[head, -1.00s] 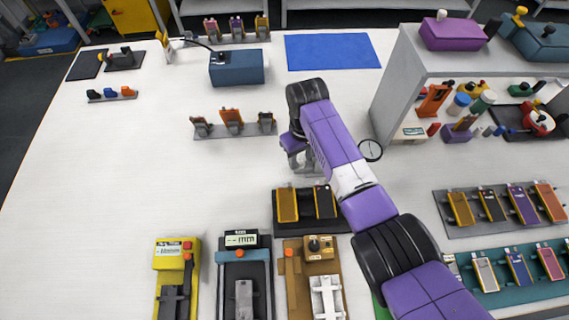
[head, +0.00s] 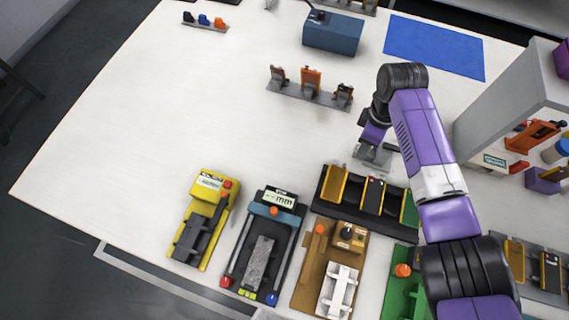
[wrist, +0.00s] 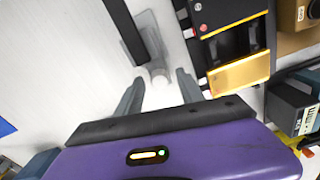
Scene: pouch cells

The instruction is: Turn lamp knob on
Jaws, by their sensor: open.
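My gripper (head: 374,156) is over the white table, just behind the rack of yellow and black cells, pointing down. In the wrist view my gripper (wrist: 160,92) is open. A pale round knob-like post (wrist: 159,77) shows between and just beyond its fingertips, on a grey stand (wrist: 150,38) with a black bar beside it. I cannot tell whether the fingers touch it, or if it is the lamp knob. In the head view my arm mostly hides this stand. A dark knob (head: 349,232) also sits on the brown fixture (head: 321,268).
The cell rack (head: 336,207) stands close to my gripper; it also shows in the wrist view (wrist: 240,76). Yellow (head: 208,190) and black (head: 262,245) devices stand in front. A grey shelf (head: 490,110) rises at right. The table's left side is clear.

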